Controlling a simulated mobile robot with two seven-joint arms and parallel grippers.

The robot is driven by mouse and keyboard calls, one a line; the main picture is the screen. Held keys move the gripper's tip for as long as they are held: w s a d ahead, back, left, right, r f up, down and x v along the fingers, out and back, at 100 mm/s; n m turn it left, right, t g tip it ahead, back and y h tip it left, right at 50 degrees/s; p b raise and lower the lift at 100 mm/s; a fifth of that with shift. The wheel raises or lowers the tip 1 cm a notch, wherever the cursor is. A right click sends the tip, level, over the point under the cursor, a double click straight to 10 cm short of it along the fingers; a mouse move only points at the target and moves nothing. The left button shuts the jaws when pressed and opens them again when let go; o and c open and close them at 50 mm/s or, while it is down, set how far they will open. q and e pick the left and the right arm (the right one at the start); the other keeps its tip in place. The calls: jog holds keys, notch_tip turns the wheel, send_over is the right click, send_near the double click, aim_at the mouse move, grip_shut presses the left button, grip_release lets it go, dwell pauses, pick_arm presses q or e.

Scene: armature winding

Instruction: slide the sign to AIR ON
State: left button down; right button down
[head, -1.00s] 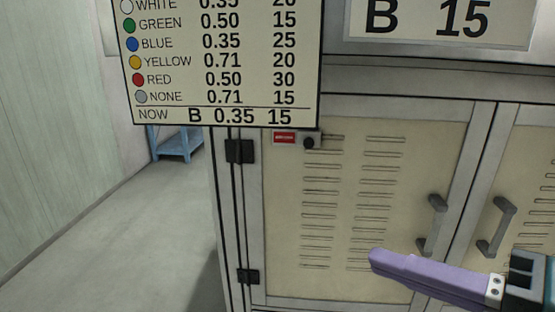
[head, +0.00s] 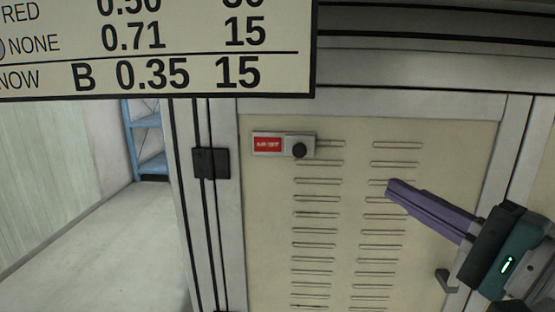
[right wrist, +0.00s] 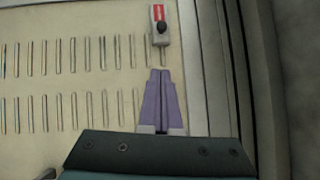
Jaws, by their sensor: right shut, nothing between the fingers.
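The sliding sign (head: 268,144) is a small grey plate on the upper left of the cream cabinet door. It shows a red field with white lettering too small to read, and a dark round knob (head: 299,150) sits at its right end. The sign also shows in the right wrist view (right wrist: 158,13), just beyond the fingertips, with its knob (right wrist: 161,27) toward them. My right gripper (head: 391,188) has purple fingers closed together, empty, to the right of and below the knob, apart from it. Its fingers (right wrist: 160,73) point at the sign in the wrist view. My left gripper is not in view.
A chart board (head: 200,75) hangs at the upper left, in front of the cabinet top. The vented door (head: 345,195) has a dark hinge (head: 211,163) at left and a handle (head: 447,280) at lower right. Open floor and a blue rack (head: 148,140) lie to the left.

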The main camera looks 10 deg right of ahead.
send_near(309, 147)
jog(key=w, duration=0.3)
jog(key=shift+w+a+r, duration=0.15)
jog(key=shift+w+a, duration=0.3)
jog(key=shift+a, duration=0.3)
jog(key=shift+w+a, duration=0.25)
jog(key=shift+a, duration=0.3)
